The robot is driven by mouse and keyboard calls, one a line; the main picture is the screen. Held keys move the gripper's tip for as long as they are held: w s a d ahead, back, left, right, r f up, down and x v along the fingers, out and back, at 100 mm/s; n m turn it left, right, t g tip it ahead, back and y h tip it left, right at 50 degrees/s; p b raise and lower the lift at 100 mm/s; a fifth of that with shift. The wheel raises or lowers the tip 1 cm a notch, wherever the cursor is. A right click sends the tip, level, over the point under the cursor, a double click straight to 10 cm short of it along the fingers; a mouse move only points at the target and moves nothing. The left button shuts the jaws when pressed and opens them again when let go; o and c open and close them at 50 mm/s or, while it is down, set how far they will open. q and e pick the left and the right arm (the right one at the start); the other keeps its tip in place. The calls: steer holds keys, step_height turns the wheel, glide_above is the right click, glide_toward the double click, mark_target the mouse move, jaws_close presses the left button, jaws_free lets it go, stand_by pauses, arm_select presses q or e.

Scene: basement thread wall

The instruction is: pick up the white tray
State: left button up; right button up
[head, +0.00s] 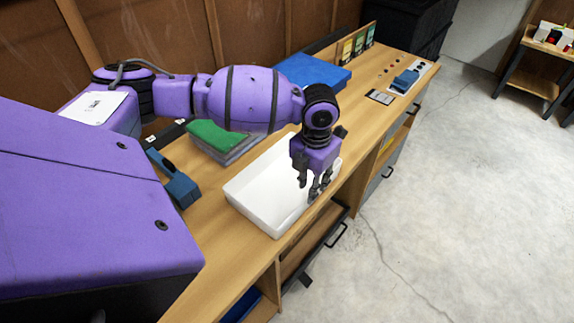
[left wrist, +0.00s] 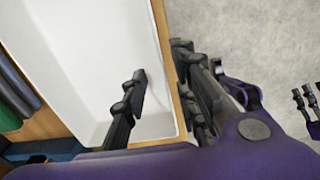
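The white tray (head: 252,214) is a shallow rectangular box on the wooden workbench, in the middle of the head view. It also fills much of the left wrist view (left wrist: 75,55) and looks empty. My left gripper (head: 312,188) points down at the tray's right end. In the left wrist view its fingers (left wrist: 160,66) are spread, one over the tray's inside and the others beyond its rim, with the tray wall between them. I cannot tell whether any finger touches the tray. Dark fingers at the right edge of that view may be my right gripper (left wrist: 308,106).
Green and grey stacked items (head: 222,140) lie behind the tray, and a blue box (head: 313,72) stands farther along the workbench (head: 360,125). A blue tool (head: 178,184) lies to the tray's left. An open drawer (head: 318,243) juts out below. The concrete floor at right is clear.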

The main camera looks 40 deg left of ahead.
arm_select(q)
steer(key=f, duration=0.4)
steer(key=shift+w+d+f, duration=0.2)
steer(key=shift+w+f, duration=0.15)
steer(key=shift+f, duration=0.35)
steer(key=shift+w+f, duration=0.1)
steer(key=shift+f, duration=0.1)
arm_select(e)
steer(key=shift+w+a+r, duration=0.25)
steer(key=shift+w+a, duration=0.1)
steer(key=shift+w, duration=0.2)
steer(key=shift+w+a+r, duration=0.25)
steer(key=shift+w+a, duration=0.05)
steer(key=shift+w, duration=0.25)
arm_select(q)
jaws_close()
arm_select(e)
steer(key=shift+s+d, duration=0.15)
steer(key=shift+d, duration=0.1)
steer(key=shift+d, duration=0.1)
